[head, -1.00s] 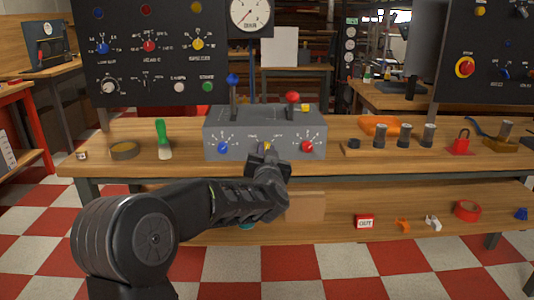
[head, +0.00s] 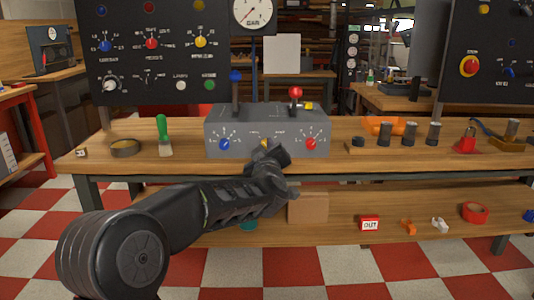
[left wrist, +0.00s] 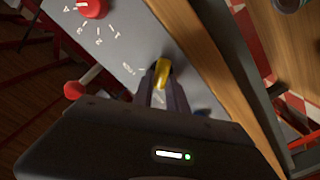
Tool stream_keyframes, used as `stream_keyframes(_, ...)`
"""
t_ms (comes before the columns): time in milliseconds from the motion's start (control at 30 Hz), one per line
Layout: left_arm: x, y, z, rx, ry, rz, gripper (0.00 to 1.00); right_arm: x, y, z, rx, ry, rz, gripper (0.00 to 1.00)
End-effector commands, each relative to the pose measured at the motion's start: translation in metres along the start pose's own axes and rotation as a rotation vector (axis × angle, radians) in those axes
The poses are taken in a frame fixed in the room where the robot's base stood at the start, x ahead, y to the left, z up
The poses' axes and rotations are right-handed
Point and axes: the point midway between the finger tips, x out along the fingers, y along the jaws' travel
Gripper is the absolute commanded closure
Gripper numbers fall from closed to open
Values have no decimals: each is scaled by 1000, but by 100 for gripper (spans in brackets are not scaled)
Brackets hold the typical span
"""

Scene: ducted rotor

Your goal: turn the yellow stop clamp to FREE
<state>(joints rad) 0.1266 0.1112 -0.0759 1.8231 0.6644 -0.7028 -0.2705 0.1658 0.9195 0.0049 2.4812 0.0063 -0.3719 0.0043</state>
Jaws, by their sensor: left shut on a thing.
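The yellow stop clamp (head: 266,143) is on the front face of the grey control box (head: 228,119), between a blue knob (head: 225,144) and a red knob (head: 311,144). My left gripper (head: 268,147) is at the front of the box and hides most of the clamp. In the left wrist view the yellow clamp (left wrist: 162,72) sits between the fingertips of my left gripper (left wrist: 162,85), which is shut on it. Small white lettering beside the clamp is too small to read, so its setting cannot be told. My right gripper is not in view.
A blue-topped lever (head: 235,76) and a red-topped lever (head: 295,92) rise from the box. A green-handled brush (head: 163,135) and a round tin (head: 125,147) are to its left. Dark cylinders (head: 384,134) and a red padlock (head: 467,142) are to its right. The wooden bench (head: 190,167) has its front edge below.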

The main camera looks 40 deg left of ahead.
Motion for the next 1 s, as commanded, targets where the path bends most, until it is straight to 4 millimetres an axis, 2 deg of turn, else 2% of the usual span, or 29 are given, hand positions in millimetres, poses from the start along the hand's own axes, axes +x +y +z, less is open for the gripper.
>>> stream_keyframes(300, 0, -2, 2, -144, -2, -1, 100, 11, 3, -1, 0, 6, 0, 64)
stream_keyframes(800, 0, -2, 2, -169, -3, -1, 100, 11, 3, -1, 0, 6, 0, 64)
stream_keyframes(833, 0, -2, 2, -169, -3, -1, 80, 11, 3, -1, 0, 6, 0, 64)
stream_keyframes(1000, 0, -2, 1, -168, -2, -1, 66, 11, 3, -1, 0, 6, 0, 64)
